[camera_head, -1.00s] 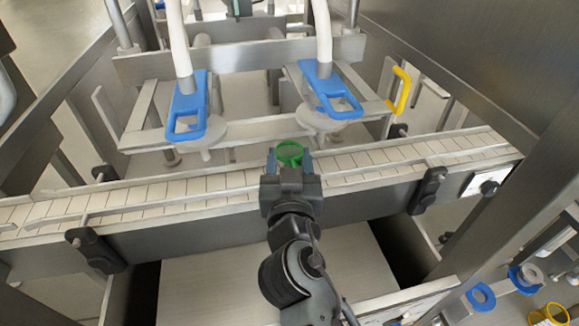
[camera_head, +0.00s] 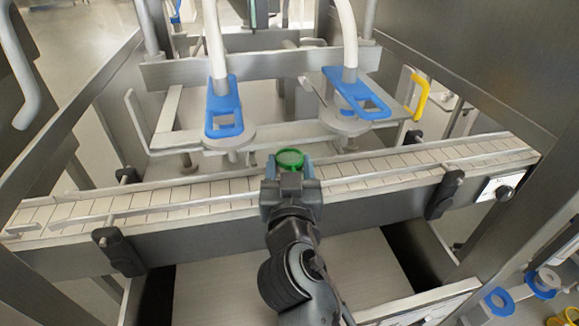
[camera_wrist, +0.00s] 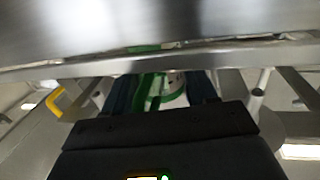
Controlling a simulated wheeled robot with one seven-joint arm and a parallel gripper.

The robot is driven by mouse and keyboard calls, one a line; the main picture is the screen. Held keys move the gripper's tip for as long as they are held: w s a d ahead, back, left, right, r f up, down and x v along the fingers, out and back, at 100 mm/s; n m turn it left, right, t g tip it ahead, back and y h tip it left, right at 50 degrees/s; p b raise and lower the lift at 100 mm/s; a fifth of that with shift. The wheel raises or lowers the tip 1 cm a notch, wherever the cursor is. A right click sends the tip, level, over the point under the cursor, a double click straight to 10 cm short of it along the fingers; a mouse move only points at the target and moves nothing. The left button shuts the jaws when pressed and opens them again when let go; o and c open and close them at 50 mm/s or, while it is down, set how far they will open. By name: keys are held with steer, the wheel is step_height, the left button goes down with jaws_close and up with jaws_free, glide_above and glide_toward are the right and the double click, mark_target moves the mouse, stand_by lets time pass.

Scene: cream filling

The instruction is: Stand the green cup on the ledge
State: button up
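The green cup (camera_head: 290,158) is held between the two fingers of my gripper (camera_head: 289,170) in the head view, over the slatted conveyor belt (camera_head: 222,188). Its round top shows; its lower part is hidden by my gripper. In the wrist view, green parts of the cup (camera_wrist: 150,92) show between the dark fingers of my gripper (camera_wrist: 162,90). I cannot tell for certain which steel edge is the ledge; a flat steel bar (camera_head: 180,142) runs behind the belt.
Two blue-handled nozzles (camera_head: 223,108) (camera_head: 357,98) on white hoses hang behind the belt, left and right of the cup. A yellow handle (camera_head: 421,97) is at the right. Guide rails (camera_head: 120,212) line the belt. Steel posts stand at both sides.

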steer(key=o, duration=0.4)
steer(key=shift+o, duration=0.2)
steer(key=s+b, duration=0.2)
steer(key=s, duration=0.5)
steer(key=shift+s+d, duration=0.25)
steer(key=shift+s, duration=0.15)
